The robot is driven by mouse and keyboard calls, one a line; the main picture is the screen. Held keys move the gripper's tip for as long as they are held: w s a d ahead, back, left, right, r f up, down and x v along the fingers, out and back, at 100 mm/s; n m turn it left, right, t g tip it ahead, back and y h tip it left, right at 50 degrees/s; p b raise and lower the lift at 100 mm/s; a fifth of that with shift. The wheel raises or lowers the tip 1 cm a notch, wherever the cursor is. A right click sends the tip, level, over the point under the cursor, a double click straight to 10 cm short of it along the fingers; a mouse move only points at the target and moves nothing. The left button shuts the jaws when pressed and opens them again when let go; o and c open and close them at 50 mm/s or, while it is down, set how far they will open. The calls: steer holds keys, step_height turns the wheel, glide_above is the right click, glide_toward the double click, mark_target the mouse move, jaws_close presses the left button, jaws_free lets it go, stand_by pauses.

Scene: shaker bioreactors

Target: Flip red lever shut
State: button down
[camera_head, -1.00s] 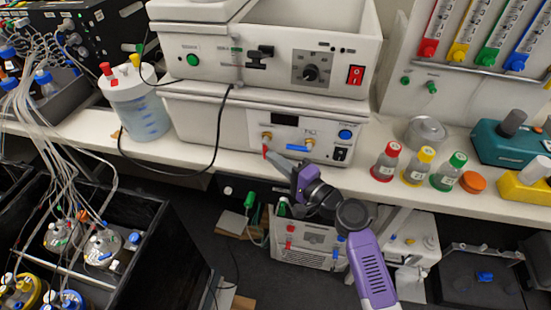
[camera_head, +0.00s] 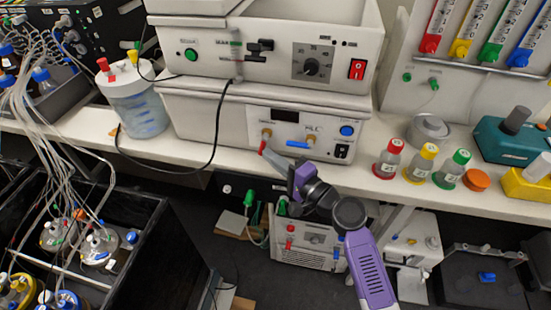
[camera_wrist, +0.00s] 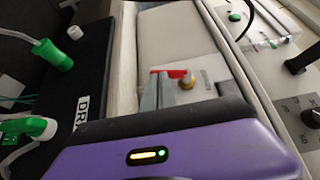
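The red lever (camera_head: 263,145) hangs down, slightly slanted, from the left brass valve on the front of the lower white device (camera_head: 220,125). In the wrist view the red lever (camera_wrist: 168,71) shows beside the brass knob (camera_wrist: 187,83), at the tips of my grey fingers. My gripper (camera_head: 268,153) reaches up from the lower right, its fingertips at the lever's lower end. In the wrist view my gripper (camera_wrist: 156,90) has its fingers close together. Contact with the lever and any gap between the tips are unclear.
A blue lever (camera_head: 297,144) lies level just right of the red one. A black cable (camera_head: 215,150) hangs left of it. Bottles with red (camera_head: 395,145), yellow (camera_head: 429,150) and green (camera_head: 460,157) caps stand on the bench to the right.

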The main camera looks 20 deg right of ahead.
steer(key=shift+w+a+f+b, duration=0.4)
steer(key=shift+a+b, duration=0.1)
steer(key=shift+b, duration=0.25)
steer(key=shift+w+a+b, duration=0.4)
steer(key=shift+a+b, duration=0.2)
steer(key=shift+b, duration=0.1)
steer(key=shift+w+a+b, duration=0.4)
steer(key=shift+a+b, duration=0.2)
steer(key=shift+b, duration=0.05)
steer(key=shift+w+a+r+b, duration=0.1)
steer(key=shift+w+a+b, duration=0.15)
steer(key=shift+b, duration=0.9)
steer(key=shift+w+a+r+m+t+b, duration=0.15)
steer(key=shift+r+m+t+b, duration=0.25)
steer(key=shift+b, duration=0.3)
steer(key=shift+b+v, duration=0.6)
steer(key=shift+v, duration=3.4)
steer(key=shift+f, duration=0.15)
